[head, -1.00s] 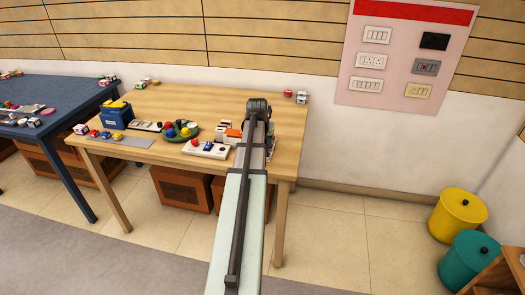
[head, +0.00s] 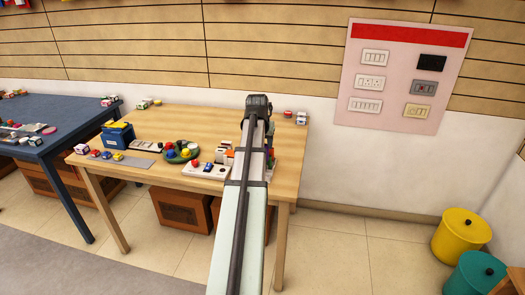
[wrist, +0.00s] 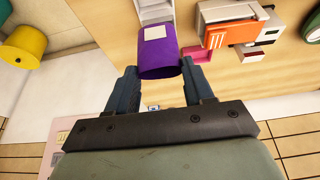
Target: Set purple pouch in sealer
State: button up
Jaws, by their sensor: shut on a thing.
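A purple pouch (wrist: 160,55) with a pale label is between the fingers of my gripper (wrist: 158,68) in the wrist view. The gripper is shut on it. A white stepped object (wrist: 153,12) lies just beyond the pouch's far end; whether they touch is unclear. To the right is an orange and white device (wrist: 236,30). I cannot tell which of these is the sealer.
The wooden table (head: 205,116) also holds a blue box (head: 117,134), a green dish (head: 172,157) with coloured balls, and a white board (head: 206,171) with a red knob. The table's back middle is clear. A yellow bin (head: 458,236) stands on the floor at right.

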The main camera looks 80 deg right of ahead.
jog(key=shift+w+d+r, duration=0.3)
jog(key=w+d+f, duration=0.1)
jog(key=w+d, duration=0.5)
jog(key=w, duration=0.4)
jog(key=w+d+f, duration=0.1)
jog(key=w+d, duration=0.4)
jog(key=w, duration=0.5)
jog(key=shift+d+f, duration=0.2)
jog(key=shift+f, duration=2.15)
jog(key=shift+f, duration=1.1)
jog(key=o, duration=1.4)
jog(key=shift+o, duration=0.2)
